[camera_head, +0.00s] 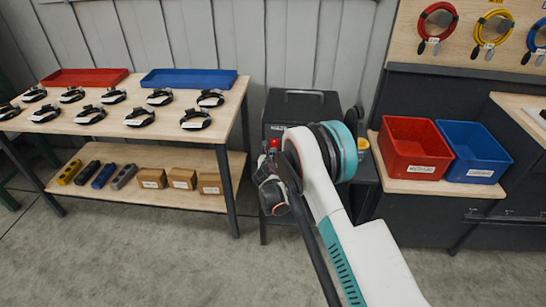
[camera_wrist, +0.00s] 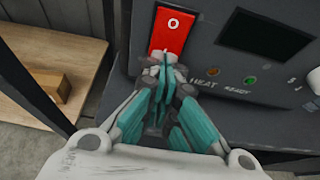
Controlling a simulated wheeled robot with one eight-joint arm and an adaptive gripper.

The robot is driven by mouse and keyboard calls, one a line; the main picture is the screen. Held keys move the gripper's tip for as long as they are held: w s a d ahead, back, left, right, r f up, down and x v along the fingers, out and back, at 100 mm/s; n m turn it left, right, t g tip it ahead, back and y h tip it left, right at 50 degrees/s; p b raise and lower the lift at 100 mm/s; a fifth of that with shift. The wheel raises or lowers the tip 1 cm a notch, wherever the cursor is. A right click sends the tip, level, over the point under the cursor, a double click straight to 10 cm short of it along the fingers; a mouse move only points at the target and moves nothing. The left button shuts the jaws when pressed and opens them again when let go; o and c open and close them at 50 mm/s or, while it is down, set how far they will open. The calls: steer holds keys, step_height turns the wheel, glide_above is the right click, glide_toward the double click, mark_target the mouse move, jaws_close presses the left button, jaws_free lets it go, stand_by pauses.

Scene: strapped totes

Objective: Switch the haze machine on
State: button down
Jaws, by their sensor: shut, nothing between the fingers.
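The haze machine (camera_head: 301,103) is a dark box with a top handle, on a dark stand against the wall, partly hidden by my arm in the head view. In the wrist view its front panel shows a red rocker switch (camera_wrist: 172,30) marked "O" at its upper end. My gripper (camera_wrist: 160,68) is shut and empty, its fingertips at the switch's lower end and hiding it. I cannot tell whether they touch it, or which way the rocker is tilted. A dark display (camera_wrist: 266,34) and two small lamps near "HEAT" and "READY" sit right of the switch.
Left is a wooden table (camera_head: 75,130) with several strapped devices, a red tray (camera_head: 85,77) and a blue tray (camera_head: 190,78). Small boxes lie on its lower shelf. Red (camera_head: 414,150) and blue (camera_head: 473,153) bins stand right. The floor in front is clear.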

steer(key=shift+w+f, duration=0.2)
steer(key=shift+w, duration=0.25)
steer(key=shift+r, duration=0.15)
steer(key=shift+w+r, duration=0.1)
steer(key=shift+r, duration=0.75)
steer(key=f+p+v, duration=0.1)
steer(key=p+v, duration=0.2)
steer(key=v, duration=1.1)
steer(key=shift+s+f, duration=0.2)
steer(key=shift+s, duration=0.2)
